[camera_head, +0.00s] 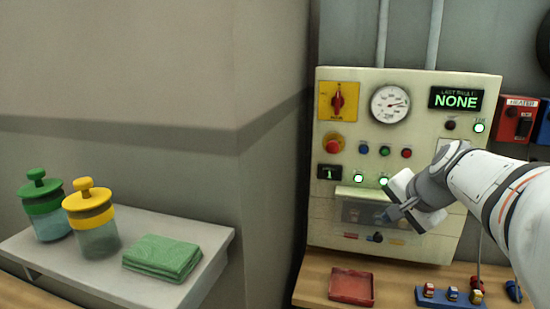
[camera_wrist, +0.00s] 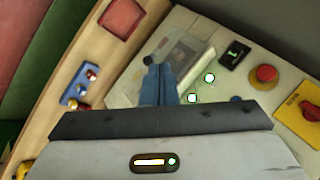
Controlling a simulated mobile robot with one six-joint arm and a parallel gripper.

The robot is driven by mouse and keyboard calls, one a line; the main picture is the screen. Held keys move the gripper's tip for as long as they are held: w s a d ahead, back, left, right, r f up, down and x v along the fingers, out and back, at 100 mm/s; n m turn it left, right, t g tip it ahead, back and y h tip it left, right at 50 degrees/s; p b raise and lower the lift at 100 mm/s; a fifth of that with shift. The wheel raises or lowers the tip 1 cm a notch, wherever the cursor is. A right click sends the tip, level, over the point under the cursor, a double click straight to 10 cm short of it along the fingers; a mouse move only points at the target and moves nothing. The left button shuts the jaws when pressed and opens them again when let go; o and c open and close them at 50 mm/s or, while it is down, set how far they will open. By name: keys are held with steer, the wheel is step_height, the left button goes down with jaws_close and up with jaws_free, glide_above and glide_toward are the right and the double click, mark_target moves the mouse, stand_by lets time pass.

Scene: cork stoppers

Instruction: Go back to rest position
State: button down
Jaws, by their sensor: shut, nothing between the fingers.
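My gripper (camera_head: 393,214) is at the lower middle of a cream control panel (camera_head: 420,100), in front of a clear-covered recess (camera_head: 355,212). My arm reaches in from the right edge of the head view. In the wrist view my gripper (camera_wrist: 157,66) has its blue fingers together with nothing between them. The fingertips point at the clear cover (camera_wrist: 185,55); I cannot tell whether they touch it. The panel's display (camera_head: 455,99) reads "NONE".
A grey shelf (camera_head: 195,284) at left holds a green-lidded jar (camera_head: 42,205), a yellow-lidded jar (camera_head: 90,218) and a folded green cloth (camera_head: 162,258). A red tray (camera_head: 351,287) and a blue rack (camera_head: 450,299) with small plugs sit on the wooden bench below the panel.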

steer(key=s+a+f+n+g, duration=0.1)
steer(key=s+a+f+n, duration=0.2)
steer(key=s, duration=0.3)
steer(key=s+a+f+n+g+h, duration=0.1)
steer(key=s+a+f+n+g, duration=0.1)
steer(key=s+f, duration=0.4)
steer(key=s+a+f+n+g, duration=0.1)
steer(key=s+a+f+n, duration=0.3)
steer(key=s, duration=0.3)
steer(key=shift+s+a+f+n+h+b, duration=0.3)
steer(key=shift+a+f+n, duration=0.1)
steer(key=shift+n, duration=0.5)
